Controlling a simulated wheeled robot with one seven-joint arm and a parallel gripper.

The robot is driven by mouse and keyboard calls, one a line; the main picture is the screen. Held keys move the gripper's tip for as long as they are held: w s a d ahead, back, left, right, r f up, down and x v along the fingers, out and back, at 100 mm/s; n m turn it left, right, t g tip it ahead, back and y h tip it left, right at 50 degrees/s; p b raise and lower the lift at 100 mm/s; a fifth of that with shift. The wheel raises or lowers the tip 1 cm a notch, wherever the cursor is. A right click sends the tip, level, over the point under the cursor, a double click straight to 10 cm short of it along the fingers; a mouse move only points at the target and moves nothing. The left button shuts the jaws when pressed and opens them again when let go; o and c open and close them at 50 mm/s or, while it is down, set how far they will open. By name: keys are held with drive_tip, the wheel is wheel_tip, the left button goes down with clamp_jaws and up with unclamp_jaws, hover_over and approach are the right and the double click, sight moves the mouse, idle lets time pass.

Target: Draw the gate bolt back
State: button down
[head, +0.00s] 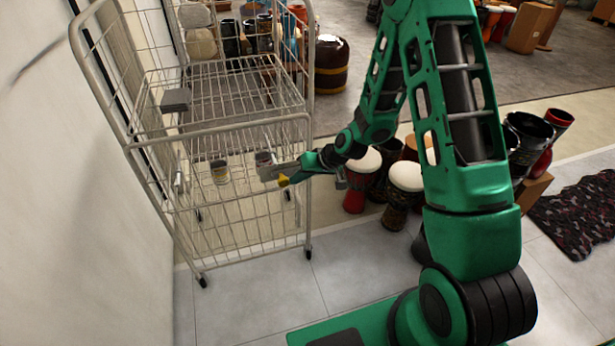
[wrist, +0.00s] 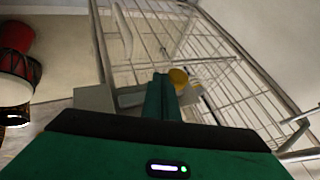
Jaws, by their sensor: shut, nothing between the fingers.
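The wire cage trolley (head: 226,130) stands at the left with its mesh front gate (head: 235,215) facing me. A grey metal bolt (head: 270,172) lies level across the gate's right part, with a yellow knob (head: 284,181) on it. In the wrist view the yellow knob (wrist: 178,77) is just right of my fingertips, and grey metal of the bolt (wrist: 131,97) shows to their left. My gripper (head: 292,179) is shut and empty, its green fingers (wrist: 160,80) close beside the knob. I cannot tell if they touch it. The bolt's end is partly hidden by my gripper.
Goblet drums (head: 404,186) stand on the floor right of the trolley, under my arm. A grey block (head: 176,100) rests on the trolley's shelf, and tins (head: 219,171) show behind the gate. A white wall (head: 80,190) is close on the left. Tiled floor (head: 350,262) in front is clear.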

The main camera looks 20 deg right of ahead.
drive_tip(key=shift+a, duration=0.6)
drive_tip(key=s+d+r, duration=0.4)
drive_tip(key=d+r, duration=0.3)
drive_tip(key=d, duration=0.2)
drive_tip(key=shift+s, duration=0.4)
